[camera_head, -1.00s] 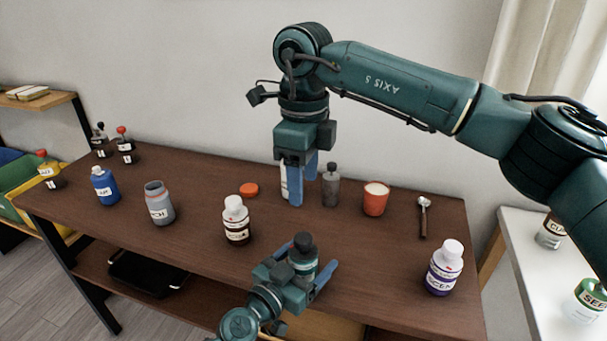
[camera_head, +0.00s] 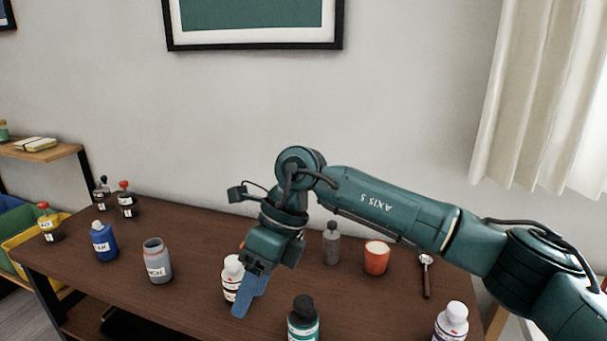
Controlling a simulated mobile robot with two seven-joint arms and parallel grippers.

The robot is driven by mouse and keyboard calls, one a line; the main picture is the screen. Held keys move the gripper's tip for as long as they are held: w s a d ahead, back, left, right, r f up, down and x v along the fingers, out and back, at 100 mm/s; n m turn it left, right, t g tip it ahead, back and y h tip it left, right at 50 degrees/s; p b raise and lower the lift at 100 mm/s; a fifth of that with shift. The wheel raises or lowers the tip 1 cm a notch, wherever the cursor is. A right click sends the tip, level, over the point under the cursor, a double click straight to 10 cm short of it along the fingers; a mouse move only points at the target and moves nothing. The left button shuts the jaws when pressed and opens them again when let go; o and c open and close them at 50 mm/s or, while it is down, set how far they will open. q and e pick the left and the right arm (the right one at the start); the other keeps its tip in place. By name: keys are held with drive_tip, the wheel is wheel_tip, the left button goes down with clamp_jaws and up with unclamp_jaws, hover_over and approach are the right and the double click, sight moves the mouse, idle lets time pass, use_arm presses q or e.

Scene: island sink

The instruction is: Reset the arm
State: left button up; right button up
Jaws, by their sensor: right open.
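My right arm comes in from the right over the table (camera_head: 200,300). My right gripper (camera_head: 250,296) is open and empty, its blue fingers pointing down. It partly covers a white-capped bottle (camera_head: 231,275), and I cannot tell whether it touches it. A teal bottle with a black cap (camera_head: 303,318) stands to the right of the gripper, cut off by the lower edge. My left gripper is not in view.
A blue bottle (camera_head: 104,244) and an open grey jar (camera_head: 157,262) stand left. A grey bottle (camera_head: 332,245), orange cup (camera_head: 376,258), spoon (camera_head: 426,275) and white-capped bottle (camera_head: 452,322) are right.

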drive_tip(key=s+a+r+m+g+y+p, duration=0.3)
drive_tip(key=s+a+r+m+y, duration=0.4)
drive_tip(key=y, duration=0.8)
drive_tip(key=w+d+f+m+t+h+p, duration=0.1)
drive_tip(key=w+d+f+m+t, duration=0.3)
drive_tip(key=m+t, duration=0.7)
drive_tip(key=w+d+f+m+t+p, duration=0.1)
drive_tip(key=w+d+f+m+t, duration=0.15)
drive_tip(key=d+m+t, duration=0.65)
drive_tip(key=d+f+m+t+h, duration=0.35)
drive_tip(key=f+m+h, duration=0.4)
drive_tip(key=m, duration=0.55)
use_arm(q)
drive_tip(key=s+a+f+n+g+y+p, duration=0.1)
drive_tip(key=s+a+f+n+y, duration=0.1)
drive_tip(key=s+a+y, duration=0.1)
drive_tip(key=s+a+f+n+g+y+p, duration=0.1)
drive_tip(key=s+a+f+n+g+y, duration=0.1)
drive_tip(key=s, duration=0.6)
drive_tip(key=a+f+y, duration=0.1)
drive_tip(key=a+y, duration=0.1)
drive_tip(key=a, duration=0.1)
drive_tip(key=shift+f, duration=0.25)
use_arm(e)
drive_tip(key=s+d+f+m+g+h, duration=0.6)
drive_tip(key=s+d+f, duration=0.6)
drive_tip(key=s+f, duration=0.2)
drive_tip(key=shift+d+f+m+g+h, duration=0.15)
drive_tip(key=shift+f+m+g+h, duration=0.2)
drive_tip(key=shift+f+m+h, duration=0.4)
